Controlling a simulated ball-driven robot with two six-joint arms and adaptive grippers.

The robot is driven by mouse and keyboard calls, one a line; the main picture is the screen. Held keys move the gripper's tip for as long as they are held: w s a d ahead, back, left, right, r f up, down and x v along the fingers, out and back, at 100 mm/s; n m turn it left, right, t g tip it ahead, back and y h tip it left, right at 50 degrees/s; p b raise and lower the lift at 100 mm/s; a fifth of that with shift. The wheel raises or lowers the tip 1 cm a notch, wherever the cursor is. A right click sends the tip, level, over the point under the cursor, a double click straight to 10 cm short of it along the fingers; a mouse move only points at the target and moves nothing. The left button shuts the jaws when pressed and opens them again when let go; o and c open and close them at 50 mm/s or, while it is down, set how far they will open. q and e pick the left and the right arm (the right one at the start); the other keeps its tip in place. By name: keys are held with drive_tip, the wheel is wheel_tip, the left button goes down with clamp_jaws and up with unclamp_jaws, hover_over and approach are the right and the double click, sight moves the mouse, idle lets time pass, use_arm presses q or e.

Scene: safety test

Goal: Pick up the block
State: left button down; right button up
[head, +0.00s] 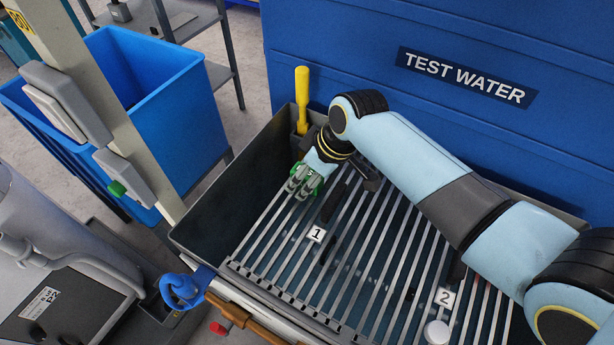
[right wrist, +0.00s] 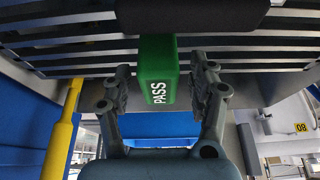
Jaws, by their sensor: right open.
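The green block (right wrist: 157,62) carries the word PASS and stands between the two fingers of my right gripper (right wrist: 163,92) in the right wrist view. The fingers are spread, with a visible gap on each side of the block. In the head view my right gripper (head: 303,184) is at the left end of the slatted grate, with its fingers around the block (head: 317,186). The fingers hide most of the block there. My left gripper is not in either view.
The metal grate (head: 262,262) lies in a grey tub (head: 208,232), with tags 1 (head: 316,234) and 2 (head: 445,298) on it. A yellow handle (head: 302,100) stands upright behind my gripper. A blue TEST WATER tank (head: 330,40) rises behind. A blue bin (head: 180,110) is at left.

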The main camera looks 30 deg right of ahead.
drive_tip(key=shift+f, duration=0.1)
drive_tip(key=shift+c, duration=0.3)
clamp_jaws()
